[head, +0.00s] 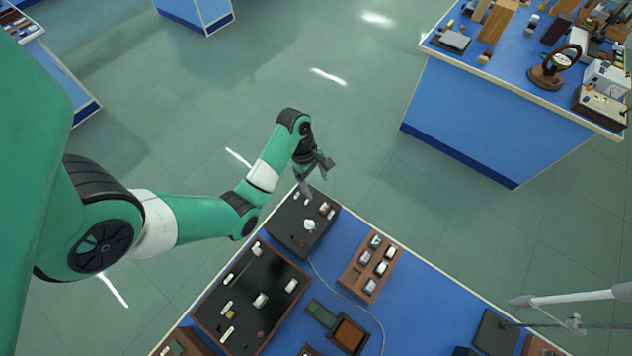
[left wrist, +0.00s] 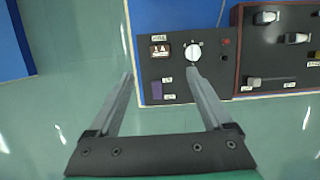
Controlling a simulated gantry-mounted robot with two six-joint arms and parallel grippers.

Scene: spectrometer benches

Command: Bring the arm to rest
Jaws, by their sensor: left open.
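My left gripper (head: 313,175) is at the end of the green arm that comes in from the left. It hangs over the far corner of the blue bench (head: 410,300), above or just beside a black control box (head: 290,221). In the left wrist view the two fingers of my left gripper (left wrist: 162,83) are wide apart with nothing between them. The black control box (left wrist: 178,88) with a white round knob (left wrist: 193,51) lies beyond the fingertips there. I cannot tell the exact height above it. My right gripper is not in view.
A larger black panel (head: 236,290) with several knobs and a wooden rack (head: 368,268) with small jars stand on the near bench. A cable (head: 345,292) runs across it. A second blue bench (head: 490,115) with instruments is at upper right. Green floor between them is clear.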

